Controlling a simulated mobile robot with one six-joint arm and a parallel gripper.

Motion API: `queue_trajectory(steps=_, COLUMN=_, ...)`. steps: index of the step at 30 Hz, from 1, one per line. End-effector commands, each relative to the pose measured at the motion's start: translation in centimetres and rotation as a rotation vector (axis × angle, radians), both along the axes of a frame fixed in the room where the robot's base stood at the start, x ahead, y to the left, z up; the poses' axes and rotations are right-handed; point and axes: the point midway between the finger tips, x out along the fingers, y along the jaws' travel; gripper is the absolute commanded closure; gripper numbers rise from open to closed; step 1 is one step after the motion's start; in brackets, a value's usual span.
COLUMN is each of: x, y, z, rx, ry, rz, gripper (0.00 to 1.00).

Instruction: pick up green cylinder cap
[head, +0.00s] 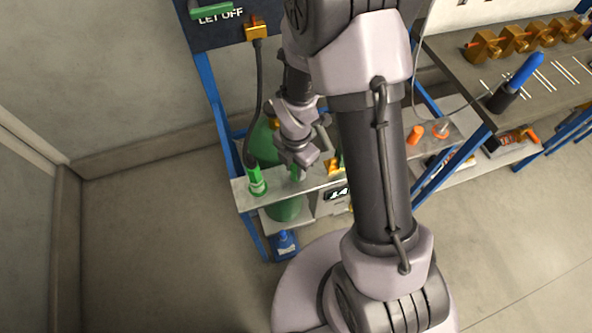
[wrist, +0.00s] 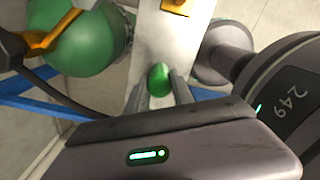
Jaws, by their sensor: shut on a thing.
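The green cylinder cap (wrist: 158,78) shows in the wrist view as a small rounded green piece between the two fingers. My gripper (wrist: 162,88) is shut on it, one finger on each side. In the head view my gripper (head: 299,168) points down at the grey shelf, with the green cap (head: 296,175) partly hidden below it. I cannot tell whether the cap touches the shelf. A large green cylinder (wrist: 75,35) stands beside the shelf in the wrist view; it also shows behind and below the shelf in the head view (head: 262,146).
The narrow grey shelf (head: 277,194) holds a bright green connector (head: 256,181) on a black hose at its left end. A blue bottle (head: 286,243) stands below. Orange pieces (head: 415,134) lie to the right. A workbench (head: 455,60) with brass fittings is at upper right. Floor at left is clear.

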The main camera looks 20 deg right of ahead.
Motion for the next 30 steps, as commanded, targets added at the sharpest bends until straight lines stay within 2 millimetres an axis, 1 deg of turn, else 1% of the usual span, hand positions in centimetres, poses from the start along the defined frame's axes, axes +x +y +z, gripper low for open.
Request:
queue_trajectory(steps=8, x=0.0, y=0.0, z=0.2, rx=0.0, ry=0.0, rz=0.0, gripper=1.0)
queue_trajectory(steps=11, x=0.0, y=0.0, z=1.0, rx=0.0, ry=0.0, rz=0.0, gripper=1.0)
queue_trajectory(steps=17, x=0.1, y=0.0, z=4.1, rx=0.0, ry=-0.001, rz=0.001, gripper=1.0)
queue_trajectory(steps=23, x=-3.7, y=-2.4, z=4.1, rx=0.0, ry=0.002, rz=-0.004, gripper=1.0)
queue_trajectory(steps=29, x=-8.8, y=-5.5, z=4.7, rx=0.001, ry=0.003, rz=-0.007, gripper=1.0)
queue_trajectory(steps=30, x=-9.6, y=-6.0, z=5.2, rx=0.001, ry=0.005, rz=-0.005, gripper=1.0)
